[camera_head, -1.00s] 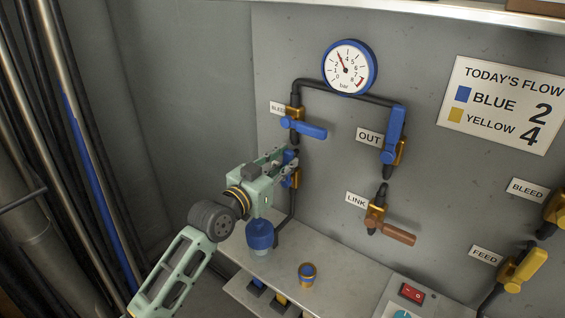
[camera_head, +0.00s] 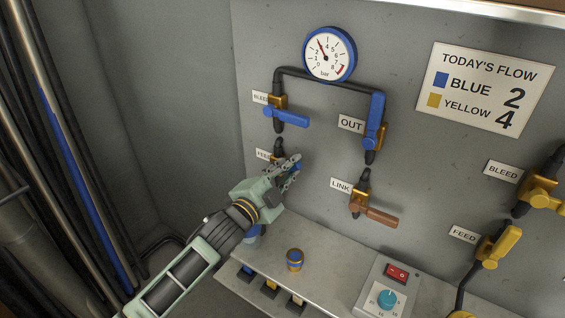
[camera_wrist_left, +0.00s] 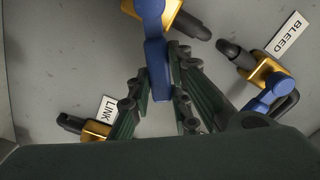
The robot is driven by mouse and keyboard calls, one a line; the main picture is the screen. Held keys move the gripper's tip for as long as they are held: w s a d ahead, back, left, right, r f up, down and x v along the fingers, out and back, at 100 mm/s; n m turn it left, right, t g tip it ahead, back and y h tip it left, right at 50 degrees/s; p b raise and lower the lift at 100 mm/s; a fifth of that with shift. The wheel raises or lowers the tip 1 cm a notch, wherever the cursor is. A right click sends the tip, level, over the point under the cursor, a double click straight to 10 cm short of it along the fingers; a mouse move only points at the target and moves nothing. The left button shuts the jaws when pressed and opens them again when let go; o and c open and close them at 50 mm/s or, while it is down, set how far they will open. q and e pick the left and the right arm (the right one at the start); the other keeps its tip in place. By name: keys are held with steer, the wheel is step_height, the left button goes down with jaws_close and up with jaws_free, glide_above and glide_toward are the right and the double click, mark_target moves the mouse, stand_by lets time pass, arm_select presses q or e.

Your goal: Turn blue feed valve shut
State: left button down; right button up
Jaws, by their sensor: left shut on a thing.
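The blue feed valve is on the wall panel under the blue bleed valve, mostly hidden by my left gripper (camera_head: 290,172) in the head view. In the left wrist view its blue lever (camera_wrist_left: 155,52) runs down from its gold body (camera_wrist_left: 172,12) between my fingers. My left gripper is shut on this lever. The lever stands at an angle to the pipe line, not along it. The FEED label (camera_head: 263,155) shows partly behind the gripper. My right gripper is not in view.
The blue bleed valve (camera_head: 287,115) sits close above, the out valve (camera_head: 376,122) and link valve (camera_head: 370,208) to the right. A pressure gauge (camera_head: 328,55) is at the top.

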arm_select(q)
steer(key=shift+s+d+f+m+b, duration=0.2)
steer(key=shift+f+m, duration=0.55)
steer(key=shift+m, duration=0.4)
steer(key=shift+s+d+f+m+b, duration=0.15)
steer(key=shift+f+m, duration=0.55)
steer(key=shift+m, duration=0.4)
steer(key=shift+s+d+f+m+b, duration=0.1)
steer(key=shift+d+f+m+b, duration=0.1)
steer(key=shift+f+m, duration=0.75)
steer(key=shift+r+m, duration=0.15)
steer(key=shift+m, duration=0.15)
steer(key=c, duration=1.6)
jaws_free()
steer(key=shift+a, duration=0.15)
steer(key=v, duration=1.2)
